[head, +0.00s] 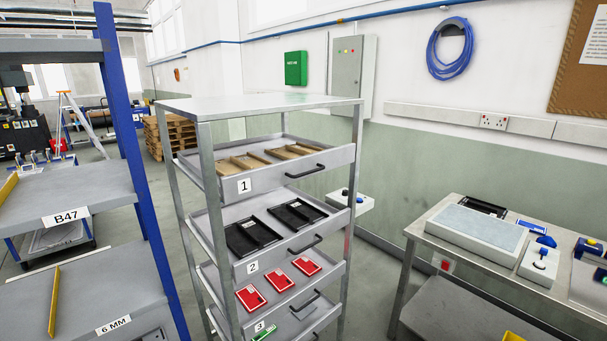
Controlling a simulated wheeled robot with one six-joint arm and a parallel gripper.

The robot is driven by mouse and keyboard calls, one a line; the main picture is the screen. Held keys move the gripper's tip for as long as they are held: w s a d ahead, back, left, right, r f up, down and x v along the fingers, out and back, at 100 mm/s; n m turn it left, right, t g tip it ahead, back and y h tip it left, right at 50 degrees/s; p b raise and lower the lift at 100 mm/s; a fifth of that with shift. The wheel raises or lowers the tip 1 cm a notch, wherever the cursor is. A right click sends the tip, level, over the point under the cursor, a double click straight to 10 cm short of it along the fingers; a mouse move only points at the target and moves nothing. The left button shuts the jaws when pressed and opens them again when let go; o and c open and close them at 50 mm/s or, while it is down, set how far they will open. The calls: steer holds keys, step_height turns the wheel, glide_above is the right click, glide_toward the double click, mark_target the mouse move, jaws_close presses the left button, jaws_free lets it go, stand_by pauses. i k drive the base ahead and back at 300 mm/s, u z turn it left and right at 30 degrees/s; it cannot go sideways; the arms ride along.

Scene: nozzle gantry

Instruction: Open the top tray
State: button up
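A grey metal rack (262,103) stands in the middle of the head view and holds several trays one above another. The top tray (268,179), labelled 1, holds tan wooden-looking pieces (250,160). Its front has a black bar handle (305,172) right of the label. The front looks about level with the rack's front posts, so the tray seems to be in. Below it, the tray labelled 2 (275,262) holds two black boxes (252,236). Lower down are red items (279,281) and a label 3, with a green item partly hidden below. My gripper is not in view.
A shelf unit with a blue post (133,130) stands close on the left, with shelves labelled B47 and 6 MM. A workbench (418,232) with equipment stands on the right. Bare floor (378,285) shows between rack and bench. A grey cabinet hangs on the wall behind.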

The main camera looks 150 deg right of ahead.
mark_target(241, 185)
steer(key=z, duration=1.35)
steer(key=i, duration=0.6)
steer(key=z, duration=4.5)
steer(key=k, duration=0.4)
steer(key=z, duration=0.85)
steer(key=i, duration=1.05)
steer(key=u, duration=1.25)
steer(key=i, duration=0.75)
steer(key=u, duration=0.7)
